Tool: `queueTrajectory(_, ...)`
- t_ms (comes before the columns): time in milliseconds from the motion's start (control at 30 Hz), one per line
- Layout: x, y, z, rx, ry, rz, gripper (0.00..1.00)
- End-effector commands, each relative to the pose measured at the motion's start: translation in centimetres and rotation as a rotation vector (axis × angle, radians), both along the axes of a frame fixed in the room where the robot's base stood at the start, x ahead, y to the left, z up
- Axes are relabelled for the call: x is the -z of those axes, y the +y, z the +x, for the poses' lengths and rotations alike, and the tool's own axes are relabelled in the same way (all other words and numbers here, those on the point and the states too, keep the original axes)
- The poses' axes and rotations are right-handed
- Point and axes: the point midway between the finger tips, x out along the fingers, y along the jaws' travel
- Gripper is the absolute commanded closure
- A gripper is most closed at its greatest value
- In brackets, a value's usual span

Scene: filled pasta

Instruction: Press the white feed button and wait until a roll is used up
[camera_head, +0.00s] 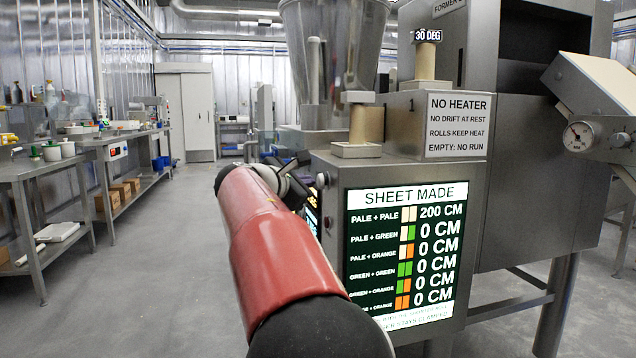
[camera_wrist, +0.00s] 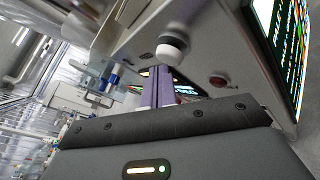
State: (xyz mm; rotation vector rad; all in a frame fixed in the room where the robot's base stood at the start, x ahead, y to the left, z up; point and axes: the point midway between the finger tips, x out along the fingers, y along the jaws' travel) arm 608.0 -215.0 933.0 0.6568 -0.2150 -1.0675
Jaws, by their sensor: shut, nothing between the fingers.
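The white feed button (camera_wrist: 173,46) is a round white knob on the machine's side panel, just beyond my fingertips in the wrist view. A small pale round knob (camera_head: 322,180), which looks like the same button, shows by the panel edge in the head view. My gripper (camera_wrist: 161,72) is shut and empty, its fingers pointing at the panel close to the button; I cannot tell whether they touch it. In the head view my gripper (camera_head: 298,184) is partly hidden by my red arm. A tan roll (camera_head: 367,123) stands on a small pale block; another (camera_head: 425,62) stands higher, under a "30 DEG" tag.
A dark red button (camera_wrist: 218,80) sits beside the white one. The screen (camera_head: 405,255) reads "SHEET MADE", pale + pale 200 CM, other rows 0 CM. A sign (camera_head: 458,125) says "EMPTY: NO RUN". Steel benches (camera_head: 80,150) line the left; the aisle is clear.

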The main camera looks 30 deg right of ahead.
Motion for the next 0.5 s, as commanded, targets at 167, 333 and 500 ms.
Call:
queueTrajectory(167, -0.02, -0.25, -0.08, 0.000, 0.000, 0.000, 1.00)
queueTrajectory(333, -0.02, -0.45, -0.13, 0.000, 0.000, 0.000, 1.00)
queueTrajectory(500, -0.02, -0.65, -0.20, 0.001, 0.000, -0.001, 1.00)
